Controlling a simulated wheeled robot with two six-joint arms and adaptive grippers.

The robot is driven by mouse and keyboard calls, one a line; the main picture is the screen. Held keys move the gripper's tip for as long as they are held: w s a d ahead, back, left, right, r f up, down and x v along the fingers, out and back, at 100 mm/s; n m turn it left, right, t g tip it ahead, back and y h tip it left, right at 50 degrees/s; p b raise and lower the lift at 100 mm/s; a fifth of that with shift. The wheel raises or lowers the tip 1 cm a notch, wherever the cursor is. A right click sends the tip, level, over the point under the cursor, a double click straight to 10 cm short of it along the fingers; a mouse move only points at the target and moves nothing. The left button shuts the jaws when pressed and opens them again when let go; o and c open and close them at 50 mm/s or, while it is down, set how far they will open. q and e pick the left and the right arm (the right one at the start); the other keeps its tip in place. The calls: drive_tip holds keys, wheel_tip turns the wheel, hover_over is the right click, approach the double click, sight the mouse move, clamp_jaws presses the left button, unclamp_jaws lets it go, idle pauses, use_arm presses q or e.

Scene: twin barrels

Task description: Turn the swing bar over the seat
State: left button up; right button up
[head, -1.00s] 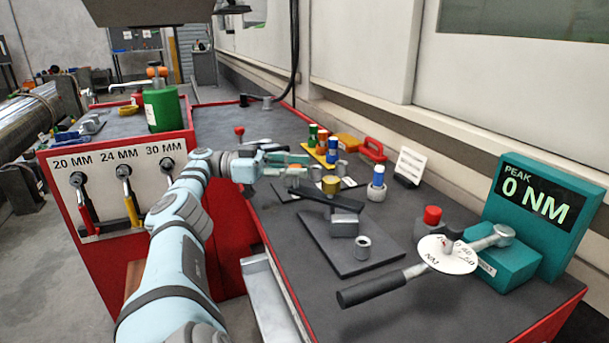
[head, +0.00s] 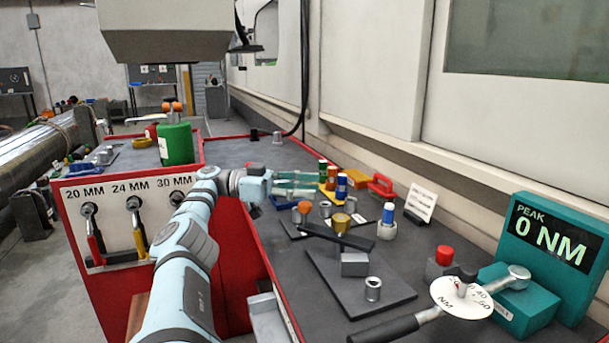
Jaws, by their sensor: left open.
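The swing bar is a dark flat bar (head: 325,234) above the bench, slanting from upper left to lower right. Its right end is near a grey block (head: 355,264) on a dark plate (head: 385,297). A gold cylinder (head: 341,223) stands just behind the bar, and an orange-topped piece (head: 304,207) is by its left end. I cannot tell which part is the seat. My left gripper (head: 318,184) is open, its green fingers pointing right, beyond the bar and apart from it in the picture. Nothing shows between the fingers. My right gripper is not in view.
A torque wrench (head: 385,330) with a white dial lies at the front right by the teal peak display (head: 545,250). A grey socket (head: 373,288) stands on the plate. Coloured bottles and a red-handled item (head: 381,185) stand behind.

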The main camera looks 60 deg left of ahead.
use_arm(q)
drive_tip(key=shift+r, duration=2.85)
drive_tip(key=shift+c, duration=0.5)
